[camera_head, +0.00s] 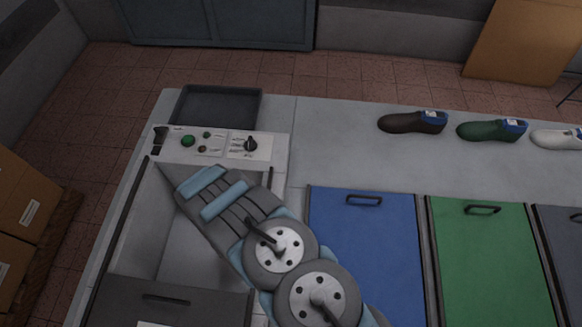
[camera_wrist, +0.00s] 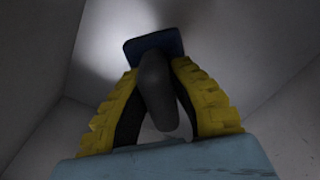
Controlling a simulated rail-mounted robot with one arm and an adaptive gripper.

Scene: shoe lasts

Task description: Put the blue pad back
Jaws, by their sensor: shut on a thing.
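In the wrist view a dark blue flat pad (camera_wrist: 153,45) sits at the far end of a dark grey rounded stem (camera_wrist: 157,92). My gripper (camera_wrist: 158,85) has its yellow ribbed fingers on both sides of this stem, shut on it. Pale grey walls surround them. In the head view my arm lies over an open grey compartment (camera_head: 138,235) at the left of the bench. My gripper and the pad cannot be made out there.
A control panel (camera_head: 215,146) with a green button and a black knob borders the compartment, with a dark tray (camera_head: 215,104) behind it. Blue (camera_head: 366,250) and green (camera_head: 488,265) handled lids lie to the right. Dark (camera_head: 412,122), green (camera_head: 491,130) and white (camera_head: 556,138) shoe forms stand behind them.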

